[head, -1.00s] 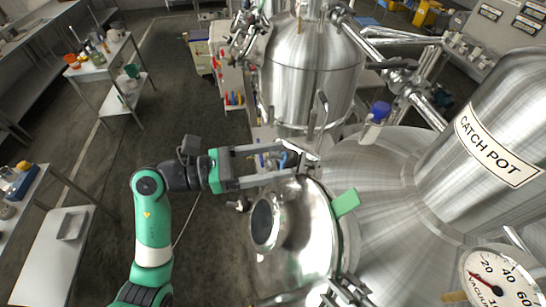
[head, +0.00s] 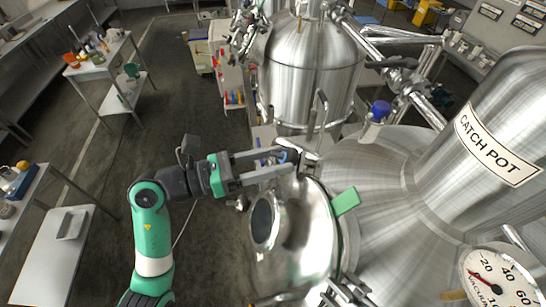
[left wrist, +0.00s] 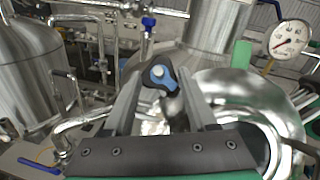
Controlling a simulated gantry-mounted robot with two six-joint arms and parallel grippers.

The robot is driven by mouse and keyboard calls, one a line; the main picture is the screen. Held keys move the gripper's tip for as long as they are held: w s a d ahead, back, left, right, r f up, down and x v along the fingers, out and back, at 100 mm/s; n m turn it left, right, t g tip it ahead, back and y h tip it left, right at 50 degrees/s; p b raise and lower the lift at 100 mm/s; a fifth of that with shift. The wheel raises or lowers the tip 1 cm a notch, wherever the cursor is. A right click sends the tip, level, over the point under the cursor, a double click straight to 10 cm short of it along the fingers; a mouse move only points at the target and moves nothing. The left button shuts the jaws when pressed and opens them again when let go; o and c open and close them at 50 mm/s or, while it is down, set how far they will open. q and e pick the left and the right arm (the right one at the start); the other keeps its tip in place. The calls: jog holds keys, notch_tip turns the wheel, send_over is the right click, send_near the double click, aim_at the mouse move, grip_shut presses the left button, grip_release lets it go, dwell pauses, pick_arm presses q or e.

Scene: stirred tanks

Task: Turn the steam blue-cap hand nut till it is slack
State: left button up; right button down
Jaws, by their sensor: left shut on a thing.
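A black hand nut with a blue cap (left wrist: 158,75) sits between my left fingers in the left wrist view. In the head view only a bit of its blue (head: 289,156) shows between the fingertips. My left gripper (head: 292,160) is shut on this nut, reaching in from the left beside the steel lid's upper edge. In the left wrist view its two fingers (left wrist: 156,88) come up on either side of the nut. Whether the nut is slack cannot be seen. My right gripper is not in view.
The domed steel lid (head: 300,230) with a round glass lies just below the fingers, with a green tag (head: 345,201) at its edge. A blue-topped fitting (head: 380,110) stands to the right. The catch pot (head: 490,140) and a vacuum gauge (head: 500,280) are further right.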

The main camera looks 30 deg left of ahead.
pick_arm(q)
jog(key=n+y, duration=0.1)
jog(key=n, duration=0.1)
jog(key=n+t+y, duration=0.1)
jog(key=n, duration=0.1)
jog(key=shift+s+d+r+n+y, duration=0.2)
jog(key=shift+n+y, duration=0.1)
jog(key=shift+n, duration=0.1)
jog(key=n+y, duration=0.2)
jog(key=n, duration=0.2)
jog(key=shift+d+r, duration=0.1)
jog(key=shift+d, duration=0.05)
jog(key=n+y, duration=0.1)
jog(key=n, duration=0.2)
jog(key=n+g+y, duration=0.1)
jog(key=n+y, duration=0.1)
jog(key=n, duration=0.1)
jog(key=shift+d+r+n+y, duration=0.15)
jog(key=shift+r+n+y, duration=0.05)
jog(key=shift+n+y, duration=0.1)
jog(key=o, duration=1.4)
jog(key=shift+c, duration=0.2)
